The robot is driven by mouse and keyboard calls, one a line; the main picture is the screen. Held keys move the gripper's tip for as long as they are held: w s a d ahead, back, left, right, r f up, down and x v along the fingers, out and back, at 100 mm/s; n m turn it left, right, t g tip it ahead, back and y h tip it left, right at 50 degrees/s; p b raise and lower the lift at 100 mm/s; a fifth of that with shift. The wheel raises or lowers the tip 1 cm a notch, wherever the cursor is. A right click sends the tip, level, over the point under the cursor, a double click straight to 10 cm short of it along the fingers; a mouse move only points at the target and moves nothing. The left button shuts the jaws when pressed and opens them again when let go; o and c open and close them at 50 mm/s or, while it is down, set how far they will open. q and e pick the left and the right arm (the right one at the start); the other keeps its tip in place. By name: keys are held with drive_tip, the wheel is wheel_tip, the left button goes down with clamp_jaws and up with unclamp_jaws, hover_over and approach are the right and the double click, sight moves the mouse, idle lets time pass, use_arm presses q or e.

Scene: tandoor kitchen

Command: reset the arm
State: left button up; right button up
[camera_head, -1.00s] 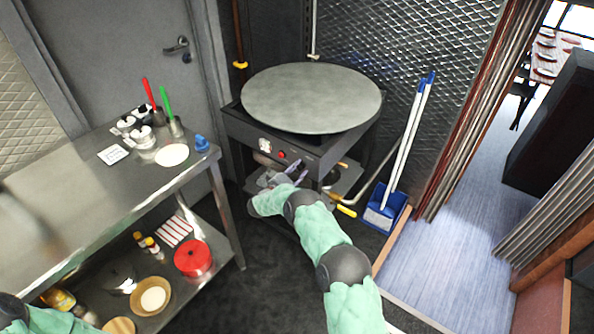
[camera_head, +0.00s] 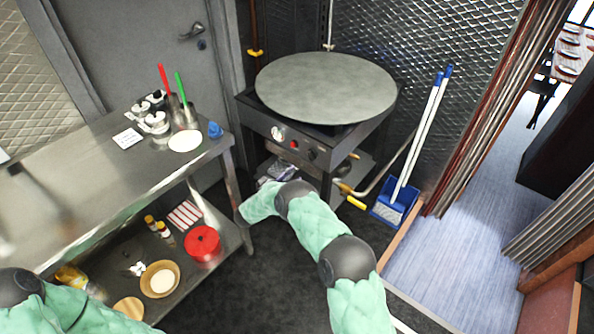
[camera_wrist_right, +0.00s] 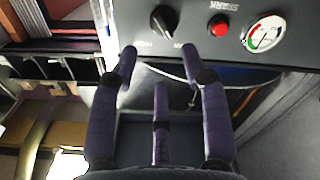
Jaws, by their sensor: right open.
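My right arm, in a pale green sleeve with dark joints, reaches from the bottom of the head view toward the griddle stove (camera_head: 300,140). My right gripper (camera_head: 278,170) is small and partly hidden there, low in front of the stove, beside the steel table. In the right wrist view my right gripper (camera_wrist_right: 159,60) has its purple fingers spread, with nothing between them. The stove front, with a black knob (camera_wrist_right: 163,20), a red button (camera_wrist_right: 219,28) and a gauge (camera_wrist_right: 264,33), lies beyond the fingertips. My left arm shows at the bottom left; its gripper is out of view.
A steel table (camera_head: 80,195) stands at left, with a red pot (camera_head: 202,243) and a bowl (camera_head: 160,279) on its lower shelf. A blue dustpan (camera_head: 395,205) and broom stand right of the stove. Dark floor (camera_head: 260,285) is clear between table and right arm.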

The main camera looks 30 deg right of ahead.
drive_tip(key=shift+s+a, duration=0.15)
drive_tip(key=shift+a, duration=0.2)
idle(0.3)
